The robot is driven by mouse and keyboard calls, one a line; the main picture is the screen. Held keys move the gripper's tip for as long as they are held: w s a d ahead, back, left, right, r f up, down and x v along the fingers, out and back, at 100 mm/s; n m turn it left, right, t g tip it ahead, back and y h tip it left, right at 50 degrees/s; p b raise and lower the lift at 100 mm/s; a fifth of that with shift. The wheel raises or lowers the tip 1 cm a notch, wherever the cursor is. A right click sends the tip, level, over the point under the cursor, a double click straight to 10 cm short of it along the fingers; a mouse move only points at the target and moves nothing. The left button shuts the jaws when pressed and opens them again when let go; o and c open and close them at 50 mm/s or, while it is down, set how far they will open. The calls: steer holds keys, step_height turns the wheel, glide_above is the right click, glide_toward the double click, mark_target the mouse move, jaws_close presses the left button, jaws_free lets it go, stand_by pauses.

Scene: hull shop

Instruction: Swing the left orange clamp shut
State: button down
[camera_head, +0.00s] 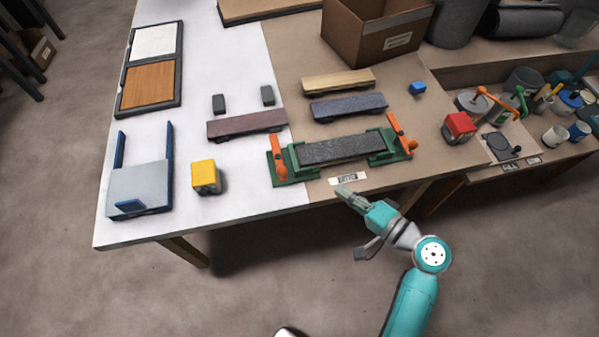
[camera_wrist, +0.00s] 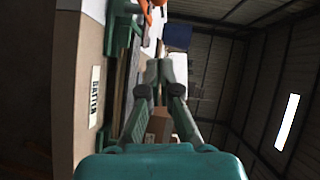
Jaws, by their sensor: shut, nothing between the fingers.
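The left orange clamp (camera_head: 277,160) stands at the left end of a green fixture (camera_head: 293,177) on the table, its lever upright. A second orange clamp (camera_head: 401,136) is at the fixture's right end. A dark grey speckled bar (camera_head: 335,149) lies in the fixture between them. My gripper (camera_head: 342,190) is shut and empty at the table's front edge, below and right of the left clamp and apart from it. In the wrist view my gripper (camera_wrist: 165,65) points past the fixture (camera_wrist: 119,30), and a piece of an orange clamp (camera_wrist: 147,8) shows at the top.
A label (camera_head: 344,179) lies in front of the fixture. A yellow block (camera_head: 205,176) and a blue-grey stand (camera_head: 140,188) are to the left, a red block (camera_head: 459,127) to the right. Wooden, blue and purple bars lie behind. The white table between yellow block and fixture is clear.

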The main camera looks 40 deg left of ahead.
steer(key=a, duration=0.4)
steer(key=a+f, duration=0.1)
steer(key=a, duration=0.3)
steer(key=a+f, duration=0.1)
steer(key=a, duration=0.3)
steer(key=shift+s+a, duration=0.15)
steer(key=shift+s, duration=0.2)
steer(key=shift+s+a+f, duration=0.1)
steer(key=shift+s+a, duration=0.15)
steer(key=shift+a, duration=0.05)
steer(key=shift+s, duration=0.1)
steer(key=shift+s+a+m+t, duration=0.15)
steer(key=shift+m+t, duration=0.25)
steer(key=shift+t, duration=0.2)
